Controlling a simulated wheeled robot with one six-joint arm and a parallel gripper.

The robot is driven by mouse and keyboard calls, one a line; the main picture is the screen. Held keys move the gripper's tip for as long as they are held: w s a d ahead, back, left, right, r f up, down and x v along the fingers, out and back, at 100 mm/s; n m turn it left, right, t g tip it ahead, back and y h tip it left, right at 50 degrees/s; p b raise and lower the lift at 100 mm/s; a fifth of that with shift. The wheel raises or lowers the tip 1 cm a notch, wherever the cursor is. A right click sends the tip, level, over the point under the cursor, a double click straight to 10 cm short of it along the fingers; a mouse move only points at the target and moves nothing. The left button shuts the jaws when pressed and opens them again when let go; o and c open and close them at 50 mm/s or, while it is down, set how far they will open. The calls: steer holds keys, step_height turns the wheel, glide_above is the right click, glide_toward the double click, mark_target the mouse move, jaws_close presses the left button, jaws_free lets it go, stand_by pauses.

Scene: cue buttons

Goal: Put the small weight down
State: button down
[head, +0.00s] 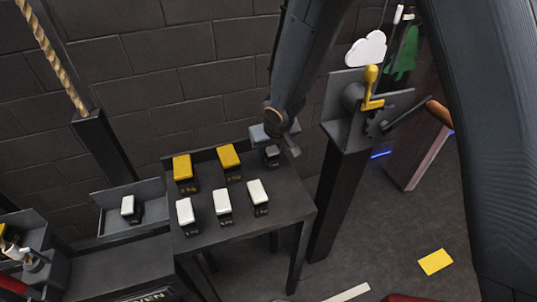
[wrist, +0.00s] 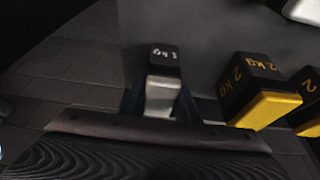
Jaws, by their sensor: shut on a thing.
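My gripper (head: 277,147) is at the back right corner of the dark table (head: 240,232). It is shut on a small weight (head: 272,156) with a grey-white top and a black body. In the wrist view the held weight (wrist: 161,90) reads "1 kg" and sits between the two fingers (wrist: 160,103). I cannot tell whether it touches the table top. A yellow-topped 2 kg weight (wrist: 262,92) stands beside it to the right in the wrist view, apart from it.
Two yellow-topped weights (head: 228,157) and three white-topped weights (head: 222,203) stand on the table. Another white-topped weight (head: 128,207) sits on a grey tray (head: 151,190) at left. A post with a yellow lever (head: 371,85) stands close to the right of my gripper.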

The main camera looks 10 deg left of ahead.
stand_by(0.4)
steer(key=c, duration=1.4)
jaws_free()
steer(key=shift+f, duration=0.1)
steer(key=shift+o, duration=0.2)
steer(key=shift+s+r+p, duration=0.1)
steer(key=shift+r+p, duration=0.25)
steer(key=shift+r, duration=0.15)
steer(key=p+v, duration=0.8)
steer(key=v, duration=0.3)
steer(key=shift+p, duration=0.35)
steer(key=shift+d+r, duration=0.1)
